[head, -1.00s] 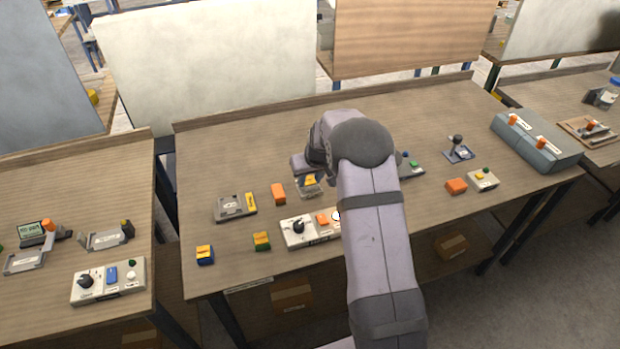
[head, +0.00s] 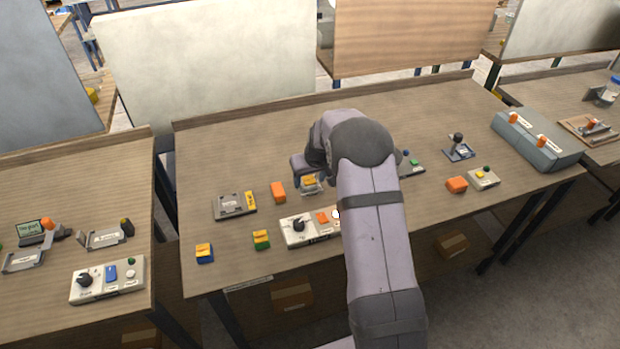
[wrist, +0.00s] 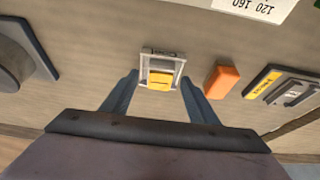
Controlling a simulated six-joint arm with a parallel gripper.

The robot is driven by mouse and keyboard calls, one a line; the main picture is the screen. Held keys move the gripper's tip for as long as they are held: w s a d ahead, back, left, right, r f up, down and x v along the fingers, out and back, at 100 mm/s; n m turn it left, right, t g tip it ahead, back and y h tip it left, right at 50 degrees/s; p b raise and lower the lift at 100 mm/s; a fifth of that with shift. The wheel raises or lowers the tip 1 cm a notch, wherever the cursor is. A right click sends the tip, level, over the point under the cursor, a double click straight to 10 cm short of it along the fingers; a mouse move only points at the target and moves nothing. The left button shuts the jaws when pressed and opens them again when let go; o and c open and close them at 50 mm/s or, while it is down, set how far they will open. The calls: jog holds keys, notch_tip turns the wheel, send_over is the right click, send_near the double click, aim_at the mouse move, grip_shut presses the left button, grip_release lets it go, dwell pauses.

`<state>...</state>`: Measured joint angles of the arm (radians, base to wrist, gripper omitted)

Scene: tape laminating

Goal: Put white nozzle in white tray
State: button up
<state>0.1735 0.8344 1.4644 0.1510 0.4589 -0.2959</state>
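I cannot make out anything that is surely the white nozzle. No white tray is clear either. A small pale, open-framed holder (wrist: 162,66) with a yellow block (wrist: 159,80) in it lies on the table in the wrist view. My gripper (wrist: 160,79) is open, with one dark finger on either side of this holder in the picture. I cannot tell whether the fingers touch it. In the head view the yellow block (head: 309,180) shows just below my gripper, and my arm hides part of the table behind it.
An orange block (head: 278,191) and a grey device with a yellow end (head: 231,206) lie to the left. A white control panel (head: 297,231) with a black knob is in front. Small yellow-topped blocks (head: 204,253) (head: 261,240) sit near the front edge. The table's back left is clear.

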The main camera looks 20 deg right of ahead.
jog(key=b+v, duration=0.2)
jog(key=v, duration=0.5)
jog(key=shift+r, duration=0.2)
jog(key=shift+s, duration=0.1)
dwell(0.6)
jog(key=s+a+f+g, duration=0.15)
jog(key=s+a, duration=0.25)
jog(key=s, duration=1.3)
jog(key=s+a+g, duration=0.3)
jog(key=s+a, duration=0.2)
jog(key=s, duration=1.1)
notch_tip(320, 180, down, 12)
jog(key=b, duration=1.2)
jog(key=shift+d+f+b, duration=0.15)
jog(key=shift+d+b, duration=0.1)
jog(key=shift+b, duration=0.1)
jog(key=shift+s, duration=0.15)
